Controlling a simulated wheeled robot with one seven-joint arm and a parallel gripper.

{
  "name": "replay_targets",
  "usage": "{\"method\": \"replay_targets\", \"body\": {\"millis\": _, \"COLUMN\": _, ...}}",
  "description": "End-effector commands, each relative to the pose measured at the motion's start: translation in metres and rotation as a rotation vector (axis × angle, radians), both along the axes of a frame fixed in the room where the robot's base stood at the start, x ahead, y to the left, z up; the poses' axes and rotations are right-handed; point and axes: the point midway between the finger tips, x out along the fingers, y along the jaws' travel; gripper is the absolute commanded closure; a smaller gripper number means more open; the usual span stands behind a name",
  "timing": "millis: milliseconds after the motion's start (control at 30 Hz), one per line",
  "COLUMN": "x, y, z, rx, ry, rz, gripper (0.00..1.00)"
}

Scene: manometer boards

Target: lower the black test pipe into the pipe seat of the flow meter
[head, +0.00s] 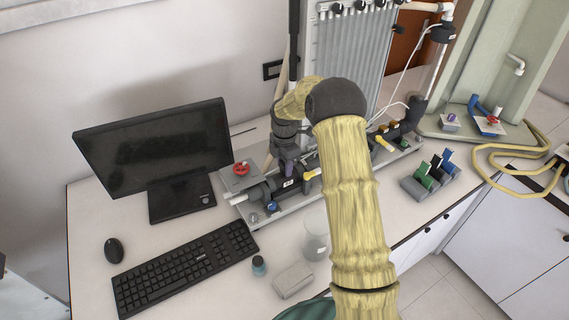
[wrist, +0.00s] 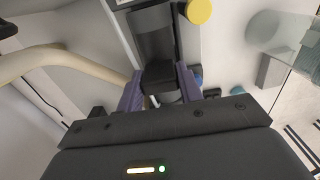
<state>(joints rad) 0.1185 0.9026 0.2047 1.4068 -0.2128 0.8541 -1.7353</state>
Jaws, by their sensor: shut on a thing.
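My gripper (wrist: 160,88) points down over the flow-meter rig, and its two purple fingers are shut on a dark piece that I take to be the black test pipe (wrist: 158,74). In the head view my gripper (head: 288,166) is at the dark fittings of the flow meter (head: 262,190), partly covered by my own arm. The flow meter lies along a grey base plate, with a red handwheel (head: 241,168) on its left. The pipe seat and the pipe's lower end are hidden, so I cannot tell whether they touch.
The manometer board (head: 350,60) stands close behind. A glass beaker (head: 316,240), a small blue-capped bottle (head: 259,265) and a grey box (head: 293,280) stand in front. A monitor (head: 155,145) and keyboard (head: 185,268) are left; a block with coloured pieces (head: 430,180) is right.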

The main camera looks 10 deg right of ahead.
Motion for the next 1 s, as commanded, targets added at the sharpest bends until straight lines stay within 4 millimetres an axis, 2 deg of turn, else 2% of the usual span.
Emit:
{"method": "replay_targets", "body": {"millis": 300, "x": 0.000, "y": 0.000, "z": -0.001, "rx": 0.000, "ry": -0.001, "rz": 0.000, "gripper": 1.00}}
{"method": "replay_targets", "body": {"millis": 333, "x": 0.000, "y": 0.000, "z": -0.001, "rx": 0.000, "ry": -0.001, "rz": 0.000, "gripper": 0.58}}
{"method": "replay_targets", "body": {"millis": 433, "x": 0.000, "y": 0.000, "z": -0.001, "rx": 0.000, "ry": -0.001, "rz": 0.000, "gripper": 0.39}}
{"method": "replay_targets", "body": {"millis": 767, "x": 0.000, "y": 0.000, "z": -0.001, "rx": 0.000, "ry": 0.000, "rz": 0.000, "gripper": 0.39}}
{"method": "replay_targets", "body": {"millis": 867, "x": 0.001, "y": 0.000, "z": 0.005, "rx": 0.001, "ry": -0.002, "rz": 0.000, "gripper": 0.39}}
{"method": "replay_targets", "body": {"millis": 1000, "x": 0.001, "y": 0.000, "z": 0.023, "rx": 0.001, "ry": -0.006, "rz": -0.001, "gripper": 0.39}}
